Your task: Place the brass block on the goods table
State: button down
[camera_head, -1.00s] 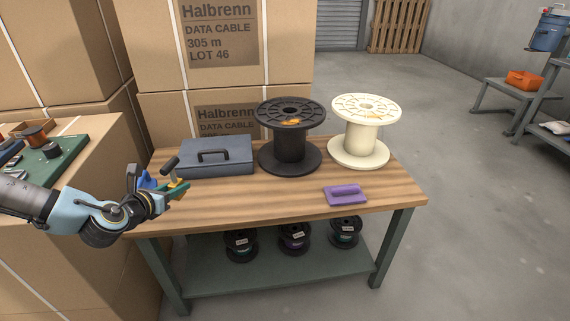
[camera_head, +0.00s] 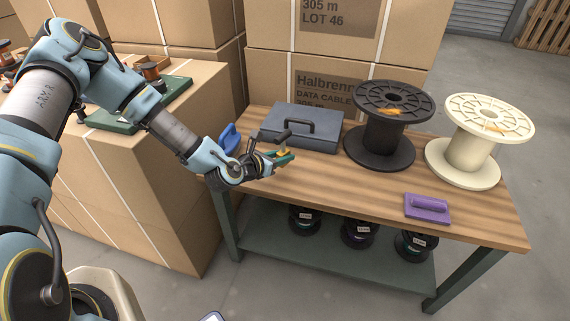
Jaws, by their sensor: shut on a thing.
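My gripper (camera_head: 270,163) is over the left part of the wooden-topped table (camera_head: 350,183), near its front-left edge. It is shut on a small brass-yellow piece, the brass block (camera_head: 283,150), which is mostly hidden by the fingers. A green piece (camera_head: 285,160) and a dark bar (camera_head: 274,135) show right beside it; I cannot tell how they are joined. Whether the held piece touches the table top is too small to tell.
A grey toolbox (camera_head: 320,133), a black spool (camera_head: 387,130), a cream spool (camera_head: 470,150) and a purple float (camera_head: 428,209) stand on the table. A blue thing (camera_head: 229,138) is at its left end. Bare wood lies along the front.

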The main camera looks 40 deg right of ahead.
jog(key=shift+f, duration=1.85)
jog(key=shift+f, duration=0.15)
jog(key=c, duration=0.6)
grip_release()
